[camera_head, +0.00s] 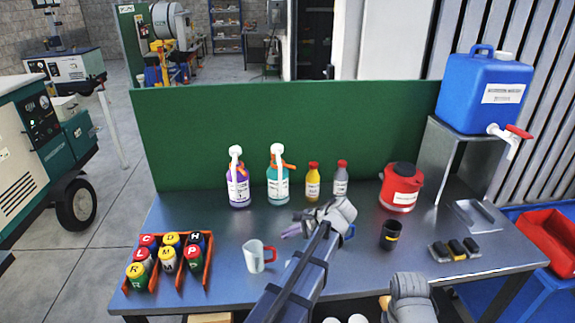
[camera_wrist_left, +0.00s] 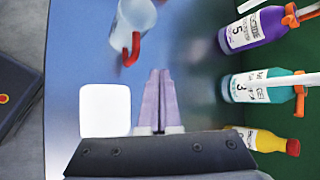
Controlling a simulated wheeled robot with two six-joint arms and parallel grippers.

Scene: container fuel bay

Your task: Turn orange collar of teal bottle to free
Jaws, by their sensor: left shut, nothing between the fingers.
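The teal bottle (camera_head: 278,190) stands upright at the back of the bench, by the green panel, with a white nozzle on top. Its orange collar (camera_head: 288,166) sits at the neck with a tab pointing right. In the left wrist view the teal bottle (camera_wrist_left: 262,88) lies right of the fingers, and its orange collar (camera_wrist_left: 300,98) is at the right. My left gripper (camera_head: 290,232) is shut and empty over the bench, in front of the bottle and apart from it. Its fingers also show in the wrist view (camera_wrist_left: 158,98). My right gripper's fingers are not seen.
A purple bottle (camera_head: 238,190) stands close left of the teal one; a yellow bottle (camera_head: 312,184) and grey bottle (camera_head: 340,182) stand right. A red-handled mug (camera_head: 254,257), red canister (camera_head: 400,190) and dark cup (camera_head: 390,236) stand on the bench. The orange rack (camera_head: 207,272) holds several small bottles.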

